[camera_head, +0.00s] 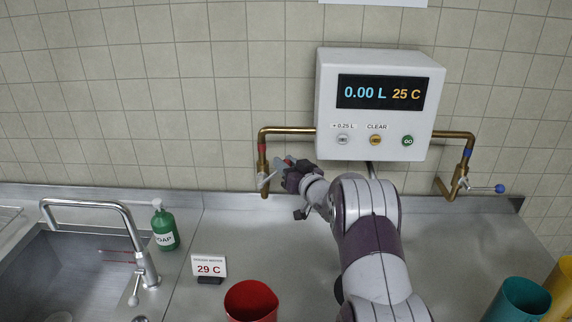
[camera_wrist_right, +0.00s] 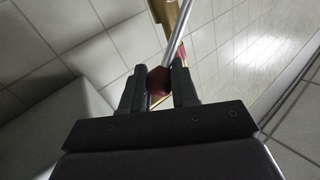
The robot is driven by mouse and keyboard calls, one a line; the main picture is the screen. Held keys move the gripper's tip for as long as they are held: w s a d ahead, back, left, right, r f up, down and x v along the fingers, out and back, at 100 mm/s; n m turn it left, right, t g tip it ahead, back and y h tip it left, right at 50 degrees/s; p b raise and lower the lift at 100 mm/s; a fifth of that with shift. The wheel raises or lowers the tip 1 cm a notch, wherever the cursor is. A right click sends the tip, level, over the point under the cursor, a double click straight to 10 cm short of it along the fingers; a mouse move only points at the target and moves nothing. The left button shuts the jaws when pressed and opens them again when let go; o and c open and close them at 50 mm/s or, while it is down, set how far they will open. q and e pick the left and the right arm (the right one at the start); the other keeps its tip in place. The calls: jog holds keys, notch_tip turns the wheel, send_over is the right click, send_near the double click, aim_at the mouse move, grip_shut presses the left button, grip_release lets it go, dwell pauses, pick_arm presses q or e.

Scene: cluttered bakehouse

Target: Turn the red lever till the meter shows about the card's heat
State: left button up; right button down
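The meter box (camera_head: 348,152) on the wall reads 0.00 L and 25 C on its display (camera_head: 381,93). The card (camera_head: 208,266) on the counter reads 29 C. The red lever is on the red-banded brass pipe left of the meter; its metal rod (camera_wrist_right: 178,38) and red knob (camera_wrist_right: 158,81) show in the right wrist view. My right gripper (camera_head: 284,166) is at this lever, and in the wrist view its fingers (camera_wrist_right: 159,88) are closed on both sides of the red knob. In the head view the gripper hides most of the lever. My left gripper is not in view.
A blue-knobbed lever (camera_head: 499,188) is on the right pipe. A red cup (camera_head: 250,301), soap bottle (camera_head: 165,229) and tap (camera_head: 136,240) by the sink stand at left. Teal (camera_head: 518,302) and yellow (camera_head: 562,290) cups stand at right. My right arm crosses the counter's middle.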

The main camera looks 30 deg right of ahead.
jog(key=f+b, duration=0.1)
jog(key=f+m+b, duration=0.1)
jog(key=b, duration=0.1)
jog(key=shift+s+d+t, duration=0.2)
jog(key=shift+d+t, duration=0.15)
jog(key=shift+t, duration=0.05)
jog(key=shift+s+d+r+m+t, duration=0.1)
jog(key=shift+d+r+m+t, duration=0.15)
jog(key=shift+m, duration=0.25)
jog(key=c, duration=0.9)
grip_release()
jog(key=shift+a, duration=0.1)
jog(key=s+f+b, duration=0.1)
jog(key=s+b, duration=0.3)
jog(key=s, duration=0.8)
jog(key=shift+s+f, duration=0.3)
jog(key=shift+o, duration=0.2)
